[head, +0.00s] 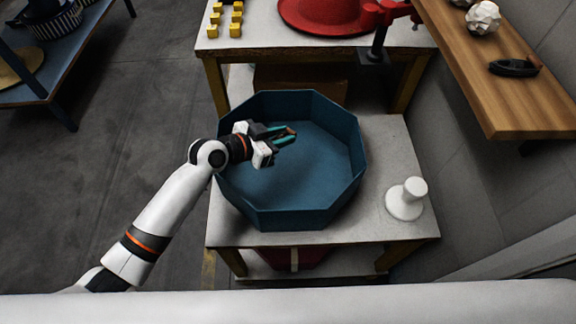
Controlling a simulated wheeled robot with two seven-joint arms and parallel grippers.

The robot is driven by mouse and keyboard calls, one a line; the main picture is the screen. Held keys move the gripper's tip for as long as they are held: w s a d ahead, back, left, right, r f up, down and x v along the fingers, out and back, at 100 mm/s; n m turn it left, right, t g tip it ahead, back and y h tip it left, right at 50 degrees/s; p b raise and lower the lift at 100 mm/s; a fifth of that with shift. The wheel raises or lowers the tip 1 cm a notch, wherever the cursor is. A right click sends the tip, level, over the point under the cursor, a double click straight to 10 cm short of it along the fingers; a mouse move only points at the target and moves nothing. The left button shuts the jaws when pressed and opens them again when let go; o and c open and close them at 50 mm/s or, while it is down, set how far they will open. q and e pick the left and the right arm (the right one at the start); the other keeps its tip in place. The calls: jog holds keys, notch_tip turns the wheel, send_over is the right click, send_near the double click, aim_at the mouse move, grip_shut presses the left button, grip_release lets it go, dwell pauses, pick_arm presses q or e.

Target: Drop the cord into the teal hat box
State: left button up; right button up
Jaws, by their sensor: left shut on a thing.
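The teal hat box (290,217) is an open octagonal box standing on a pale table. My left arm reaches in from the left, and my left gripper (283,136) is over the inside of the box, towards its upper left. The visible floor of the box is bare. My right gripper is not in the head view.
A white spool-shaped object (406,199) stands on the table (390,150) right of the box. Behind is another table with a red hat (325,14), a red clamp-like tool and several yellow blocks (235,30). A wooden shelf (500,95) at right holds a dark ring-like object (514,67).

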pick_arm(q)
jog(key=o, duration=1)
jog(key=shift+a, duration=0.1)
jog(key=v, duration=1.2)
